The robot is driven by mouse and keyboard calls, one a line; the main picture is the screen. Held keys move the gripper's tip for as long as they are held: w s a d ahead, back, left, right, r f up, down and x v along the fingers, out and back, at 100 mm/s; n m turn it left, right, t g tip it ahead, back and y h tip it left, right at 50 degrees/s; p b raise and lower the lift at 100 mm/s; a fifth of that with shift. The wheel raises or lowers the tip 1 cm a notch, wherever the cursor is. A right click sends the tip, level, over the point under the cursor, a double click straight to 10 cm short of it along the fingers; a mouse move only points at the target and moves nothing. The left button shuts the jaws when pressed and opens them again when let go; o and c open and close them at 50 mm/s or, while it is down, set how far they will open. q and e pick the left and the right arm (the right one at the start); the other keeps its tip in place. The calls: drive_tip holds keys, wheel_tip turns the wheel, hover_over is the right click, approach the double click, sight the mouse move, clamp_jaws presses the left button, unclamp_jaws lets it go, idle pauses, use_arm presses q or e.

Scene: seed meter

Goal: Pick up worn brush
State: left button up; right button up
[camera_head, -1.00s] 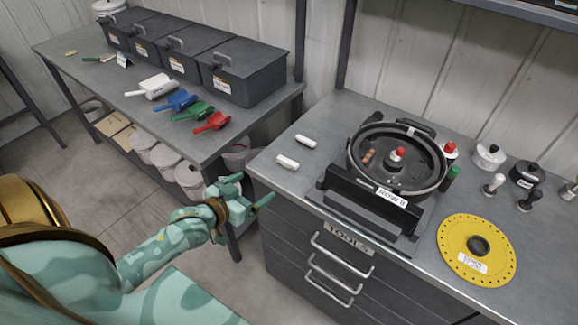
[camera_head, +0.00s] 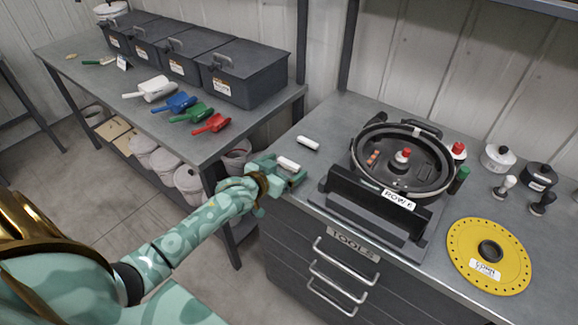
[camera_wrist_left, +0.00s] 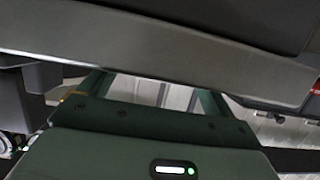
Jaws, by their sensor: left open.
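Two small white pieces lie on the bench left of the seed meter; one is the rear white piece (camera_head: 307,143), the other is the front white piece (camera_head: 288,163). I cannot tell whether either is the worn brush. The round black seed meter (camera_head: 428,177) also holds a small reddish-brown strip (camera_head: 374,158) at its inner left. My left gripper (camera_head: 287,174) is open at the bench's left edge, close to the front white piece and partly overlapping it in view. Contact is unclear. In the left wrist view, two dark green fingers (camera_wrist_left: 152,92) are apart with no brush visible between them. My right gripper is out of view.
A dark stand labelled ROW (camera_head: 362,208) is in front of the meter. A yellow disc (camera_head: 460,263) lies to the right, with several knobs and caps behind it. Coloured scoops (camera_head: 193,112) lie on the left table. The bench has bare room (camera_head: 345,112) behind the white pieces.

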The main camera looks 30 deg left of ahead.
use_arm(q)
drive_tip(key=c, duration=1.1)
drive_tip(key=shift+o, duration=0.2)
drive_tip(key=shift+r, duration=0.1)
